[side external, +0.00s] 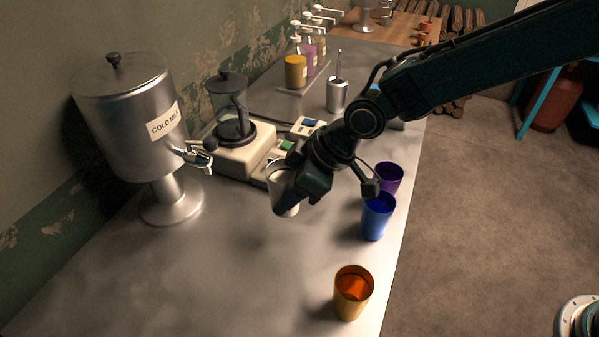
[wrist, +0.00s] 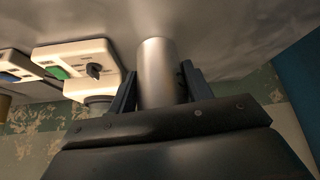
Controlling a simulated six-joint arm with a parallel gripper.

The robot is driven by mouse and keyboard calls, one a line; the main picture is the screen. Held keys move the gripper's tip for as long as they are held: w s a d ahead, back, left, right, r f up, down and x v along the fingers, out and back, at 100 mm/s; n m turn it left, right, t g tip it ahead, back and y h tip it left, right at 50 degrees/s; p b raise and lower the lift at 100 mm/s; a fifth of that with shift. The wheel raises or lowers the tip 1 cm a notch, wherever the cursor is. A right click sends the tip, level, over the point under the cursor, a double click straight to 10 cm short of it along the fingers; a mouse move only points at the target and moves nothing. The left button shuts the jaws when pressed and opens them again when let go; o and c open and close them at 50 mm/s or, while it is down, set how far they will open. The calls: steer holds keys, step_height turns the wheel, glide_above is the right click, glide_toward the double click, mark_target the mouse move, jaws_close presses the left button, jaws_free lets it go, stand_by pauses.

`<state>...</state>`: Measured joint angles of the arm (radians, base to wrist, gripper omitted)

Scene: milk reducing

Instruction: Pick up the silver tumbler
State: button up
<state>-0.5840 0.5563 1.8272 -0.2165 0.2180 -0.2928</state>
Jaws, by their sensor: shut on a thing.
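The silver tumbler (side external: 277,181) is near the middle of the metal counter, partly hidden by my gripper (side external: 296,191). In the wrist view the tumbler (wrist: 158,72) stands between the two dark fingers of my gripper (wrist: 158,88), one on each side of it. The fingers are shut on the tumbler. It looks upright or nearly so in the side external view. I cannot tell whether its base touches the counter.
A blue cup (side external: 377,218), a purple cup (side external: 389,178) and an orange cup (side external: 352,294) stand along the counter's right side. A cold milk dispenser (side external: 125,120) and a cream appliance (side external: 245,160) stand at left. The front counter (side external: 220,270) is clear.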

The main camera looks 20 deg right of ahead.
steer(key=shift+r, duration=0.15)
stand_by(0.5)
steer(key=shift+s+d+r, duration=0.25)
steer(key=shift+s+r, duration=0.05)
steer(key=shift+r, duration=0.1)
steer(key=s+d+r, duration=0.9)
steer(key=s+r, duration=0.2)
steer(key=shift+s+d+r, duration=0.15)
steer(key=shift+s+d, duration=0.1)
steer(key=shift+s, duration=0.05)
step_height(320, 180, down, 16)
steer(key=shift+f, duration=0.15)
stand_by(0.4)
steer(key=shift+f, duration=1.9)
